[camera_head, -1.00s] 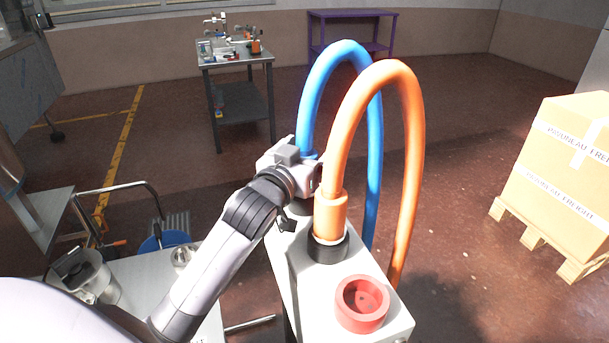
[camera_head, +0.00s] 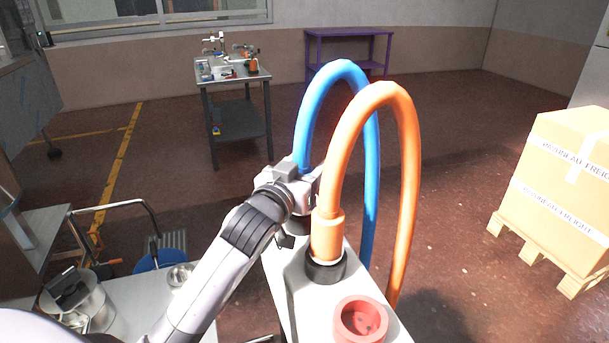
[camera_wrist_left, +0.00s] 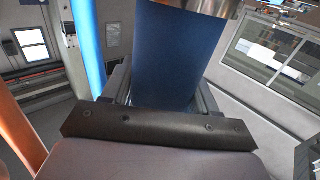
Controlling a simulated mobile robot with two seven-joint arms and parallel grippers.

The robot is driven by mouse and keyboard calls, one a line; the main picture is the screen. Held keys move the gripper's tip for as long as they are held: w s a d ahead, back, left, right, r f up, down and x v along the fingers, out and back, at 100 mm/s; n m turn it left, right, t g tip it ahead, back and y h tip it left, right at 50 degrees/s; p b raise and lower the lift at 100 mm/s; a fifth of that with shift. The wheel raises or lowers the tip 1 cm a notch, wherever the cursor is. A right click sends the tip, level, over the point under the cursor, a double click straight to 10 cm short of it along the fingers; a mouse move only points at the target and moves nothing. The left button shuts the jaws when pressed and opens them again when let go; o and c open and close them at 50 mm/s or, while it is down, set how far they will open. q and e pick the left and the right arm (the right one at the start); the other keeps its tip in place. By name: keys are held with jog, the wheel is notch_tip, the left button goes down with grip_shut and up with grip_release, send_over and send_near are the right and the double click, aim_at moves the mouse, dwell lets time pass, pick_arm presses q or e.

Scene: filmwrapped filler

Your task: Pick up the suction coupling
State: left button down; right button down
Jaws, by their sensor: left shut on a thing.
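A blue hose (camera_head: 371,170) arches up from behind my left gripper and comes down on the right. My left gripper (camera_head: 308,186) is shut on the blue coupling at this hose's near end. In the left wrist view the blue coupling (camera_wrist_left: 172,55) stands between the fingers, with a metal ring above it. In the head view, the gripper hides the coupling's lower part, so I cannot tell whether it is seated. An orange hose (camera_head: 409,170) with an orange coupling (camera_head: 327,236) stands in a black collar (camera_head: 326,267) nearer to me. My right gripper is not in view.
The collar and an open red socket (camera_head: 360,320) sit on a narrow light-grey stand (camera_head: 290,290). A metal table (camera_head: 130,300) is at lower left. A boxed pallet (camera_head: 560,190) stands at right. A tool table (camera_head: 238,120) is behind, with open floor around it.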

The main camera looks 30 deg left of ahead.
pick_arm(q)
notch_tip(320, 180, up, 19)
jog(key=p, duration=0.2)
jog(key=shift+r, duration=0.2)
